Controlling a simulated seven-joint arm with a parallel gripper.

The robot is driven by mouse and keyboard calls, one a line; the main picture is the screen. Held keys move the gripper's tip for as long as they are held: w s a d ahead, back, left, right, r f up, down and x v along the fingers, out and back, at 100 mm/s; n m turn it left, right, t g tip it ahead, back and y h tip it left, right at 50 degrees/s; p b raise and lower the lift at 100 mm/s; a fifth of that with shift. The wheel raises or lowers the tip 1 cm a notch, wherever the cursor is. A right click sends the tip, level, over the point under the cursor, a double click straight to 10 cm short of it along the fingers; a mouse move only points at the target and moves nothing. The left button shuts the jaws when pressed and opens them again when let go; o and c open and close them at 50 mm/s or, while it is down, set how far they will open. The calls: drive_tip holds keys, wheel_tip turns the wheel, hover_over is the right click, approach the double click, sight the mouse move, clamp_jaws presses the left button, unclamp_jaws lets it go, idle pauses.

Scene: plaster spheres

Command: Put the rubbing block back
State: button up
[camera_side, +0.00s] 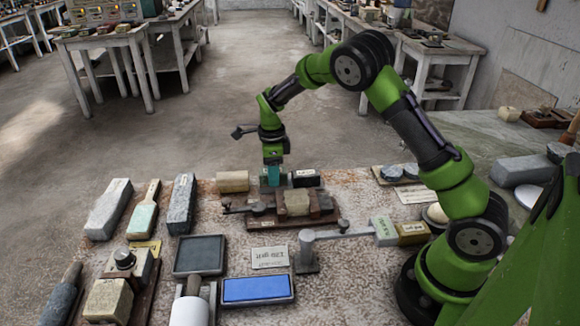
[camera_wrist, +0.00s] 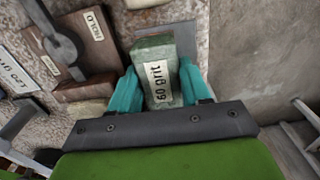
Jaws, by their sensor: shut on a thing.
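The rubbing block (camera_wrist: 152,50) is grey-green with a white "60 grit" label. It sits between the two teal fingers of my gripper (camera_wrist: 152,82) in the wrist view, which is shut on it. In the side view my gripper (camera_side: 273,176) points down at the far edge of the speckled worktop (camera_side: 222,258), behind a brown wooden fixture (camera_side: 262,222). The block is mostly hidden there by the fingers. A flat grey patch (camera_wrist: 183,38) shows beside and under the block in the wrist view. I cannot tell whether the block touches it.
A tan block (camera_side: 233,181) stands just left of my gripper and a dark block (camera_side: 306,178) just right. The wooden fixture, with a "HOLD" label (camera_wrist: 94,20), is close by. Grey stones (camera_side: 181,204), a blue stone (camera_side: 257,289) and a dark tray (camera_side: 200,254) fill the left and front.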

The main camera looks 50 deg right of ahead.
drive_tip(key=shift+f, duration=0.65)
drive_tip(key=shift+f, duration=0.2)
drive_tip(key=o, duration=1.1)
drive_tip(key=shift+o, duration=0.2)
